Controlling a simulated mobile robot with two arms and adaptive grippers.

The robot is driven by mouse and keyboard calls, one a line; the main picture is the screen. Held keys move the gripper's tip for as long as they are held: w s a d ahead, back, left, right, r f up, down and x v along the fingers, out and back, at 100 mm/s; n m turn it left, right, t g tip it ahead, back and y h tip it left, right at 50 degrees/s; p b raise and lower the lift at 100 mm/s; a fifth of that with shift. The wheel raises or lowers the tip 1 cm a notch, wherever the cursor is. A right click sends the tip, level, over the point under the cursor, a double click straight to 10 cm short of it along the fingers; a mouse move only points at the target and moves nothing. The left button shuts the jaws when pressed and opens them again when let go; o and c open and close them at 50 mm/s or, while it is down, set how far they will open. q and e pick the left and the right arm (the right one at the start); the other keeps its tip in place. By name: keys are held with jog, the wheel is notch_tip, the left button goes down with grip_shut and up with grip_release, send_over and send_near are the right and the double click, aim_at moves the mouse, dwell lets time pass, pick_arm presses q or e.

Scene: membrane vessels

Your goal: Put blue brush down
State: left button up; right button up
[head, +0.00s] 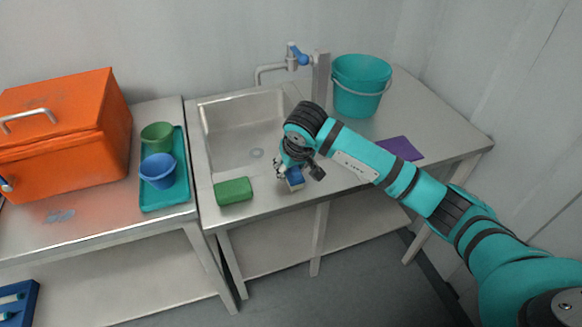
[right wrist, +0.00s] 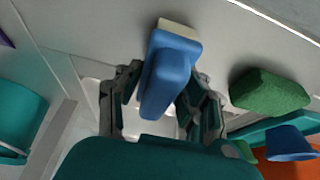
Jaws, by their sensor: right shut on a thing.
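The blue brush (head: 295,179) has a blue body and a pale bristle side. It is at the front edge of the sink counter, below my right gripper (head: 283,170). In the right wrist view the blue brush (right wrist: 172,70) sits between the two fingers of my right gripper (right wrist: 165,100), which is shut on it. The pale bristle side faces the counter; I cannot tell whether it touches the surface. My left gripper is not in view.
A green sponge (head: 233,191) lies just left of the brush. The sink basin (head: 225,140) is behind. A teal bucket (head: 360,85) and a purple cloth (head: 401,148) are on the right. Blue (head: 158,172) and green (head: 157,137) cups stand on a teal tray (head: 163,203), beside an orange box (head: 65,130).

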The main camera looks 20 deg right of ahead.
jog(key=shift+f, duration=0.55)
jog(key=shift+f, duration=0.1)
jog(key=shift+f, duration=0.15)
jog(key=o, duration=1.1)
jog(key=shift+r, duration=0.4)
jog(key=b+v, duration=0.1)
jog(key=v, duration=1)
jog(key=shift+s+r, duration=0.2)
jog(key=shift+r, duration=0.1)
